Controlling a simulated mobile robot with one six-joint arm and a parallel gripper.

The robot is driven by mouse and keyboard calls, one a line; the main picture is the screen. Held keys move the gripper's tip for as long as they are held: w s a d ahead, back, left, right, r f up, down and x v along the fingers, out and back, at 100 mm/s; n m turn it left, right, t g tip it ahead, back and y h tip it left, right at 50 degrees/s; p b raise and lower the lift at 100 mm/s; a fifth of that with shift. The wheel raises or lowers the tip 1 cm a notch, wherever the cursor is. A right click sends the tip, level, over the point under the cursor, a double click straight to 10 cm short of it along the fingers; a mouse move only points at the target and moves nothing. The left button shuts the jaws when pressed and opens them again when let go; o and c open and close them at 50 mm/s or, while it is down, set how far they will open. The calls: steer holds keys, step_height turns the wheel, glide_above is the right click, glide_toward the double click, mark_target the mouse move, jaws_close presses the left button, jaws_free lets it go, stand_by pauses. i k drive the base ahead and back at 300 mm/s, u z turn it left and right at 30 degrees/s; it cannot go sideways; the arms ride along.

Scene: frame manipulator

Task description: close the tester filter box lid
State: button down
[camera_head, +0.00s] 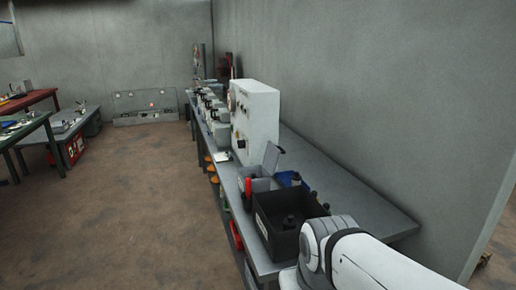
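A small grey box (262,184) stands on the long grey bench, just behind a black bin. Its lid (271,158) is raised and stands steeply upright, so the box is open. It looks like the tester filter box, but no label on it can be read. My white arm comes in at the lower right, in front of the box and to its right. My gripper cannot be made out in this view, so I cannot tell its place or whether it holds anything.
The black bin (262,221) with dark items inside stands between my arm and the grey box. A blue container (291,179) is right of the box. A white cabinet (257,121) stands behind it. The bench (365,204) is bare on the right, along the wall.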

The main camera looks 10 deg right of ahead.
mark_target(273, 153)
steer(key=i, duration=1.1)
steer(key=z, duration=0.05)
